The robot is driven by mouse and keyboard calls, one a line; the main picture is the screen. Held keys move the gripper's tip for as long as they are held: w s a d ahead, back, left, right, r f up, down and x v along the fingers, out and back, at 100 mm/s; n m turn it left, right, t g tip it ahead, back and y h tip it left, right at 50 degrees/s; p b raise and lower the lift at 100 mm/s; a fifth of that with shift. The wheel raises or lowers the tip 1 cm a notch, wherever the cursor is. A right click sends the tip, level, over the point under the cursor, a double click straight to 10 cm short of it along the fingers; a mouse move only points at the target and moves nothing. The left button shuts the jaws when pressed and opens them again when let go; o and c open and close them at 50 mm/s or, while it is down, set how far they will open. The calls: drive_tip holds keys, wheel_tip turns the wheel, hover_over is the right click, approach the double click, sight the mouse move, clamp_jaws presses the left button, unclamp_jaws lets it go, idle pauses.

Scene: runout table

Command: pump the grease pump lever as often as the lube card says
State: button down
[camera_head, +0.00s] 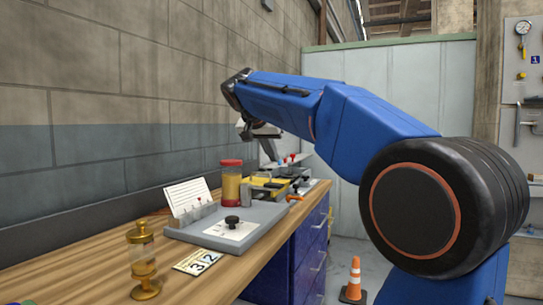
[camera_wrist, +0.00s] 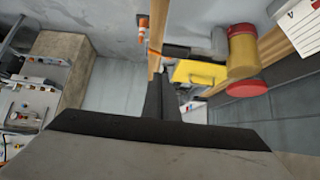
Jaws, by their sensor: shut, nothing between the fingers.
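The grease pump has a yellow cylinder with red ends (camera_head: 231,184), and it also shows in the wrist view (camera_wrist: 243,52). A lever with an orange end (camera_head: 295,197) sticks out towards the table's front edge; the orange end shows small in the wrist view (camera_wrist: 153,52). A white lined card (camera_head: 187,195) leans upright behind the grey plate; its writing is too small to read here. A corner of a card with a "4" (camera_wrist: 302,18) shows in the wrist view. My gripper (camera_head: 266,135) is shut and empty, above the bench beyond the pump; its fingers (camera_wrist: 163,98) are together.
A grey plate (camera_head: 262,215) with a black knob (camera_head: 232,221) lies on the wooden bench (camera_head: 85,255). A brass-and-glass oiler (camera_head: 142,262) and a number card "32" (camera_head: 199,262) are nearer. An orange cone (camera_head: 354,280) stands on the floor.

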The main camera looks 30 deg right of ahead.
approach(281, 185)
drive_tip(key=w+d, duration=0.2)
drive_tip(key=d, duration=0.1)
drive_tip(key=shift+s+a+f, duration=0.1)
drive_tip(key=shift+f, duration=1.85)
drive_tip(key=f, duration=0.2)
drive_tip(key=f+m+t+y, duration=0.1)
drive_tip(key=f, duration=0.1)
drive_tip(key=f+t, duration=0.1)
drive_tip(key=f, duration=0.1)
drive_tip(key=shift+s+d+f+m+y, duration=0.25)
drive_tip(key=shift+s+m+y, duration=0.05)
drive_tip(key=shift+s+y, duration=0.1)
drive_tip(key=shift+f, duration=0.45)
